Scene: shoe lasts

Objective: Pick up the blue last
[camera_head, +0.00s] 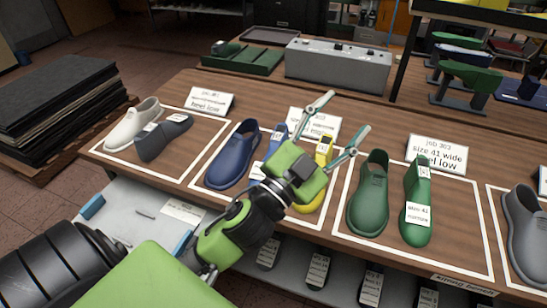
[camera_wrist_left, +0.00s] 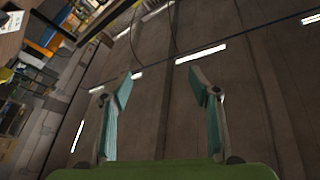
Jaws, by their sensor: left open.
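A blue last (camera_head: 271,149) with a white label stands beside a dark blue shoe (camera_head: 229,158) in a white-outlined bay on the bench in the head view. A yellow last (camera_head: 324,149) stands to its right. My left gripper (camera_head: 346,114) is open and empty, raised in front of these lasts. Its green body hides part of the blue last and of the yellow last. In the left wrist view the open fingers (camera_wrist_left: 160,75) point toward the ceiling, with nothing between them. My right gripper is not in view.
A white shoe (camera_head: 133,128) and a slate last (camera_head: 164,138) fill the left bay. A green shoe (camera_head: 369,197) and green last (camera_head: 416,205) stand right. Job cards (camera_head: 438,152) line the back. A grey box (camera_head: 336,65) stands behind. A shelf (camera_head: 128,207) lies below.

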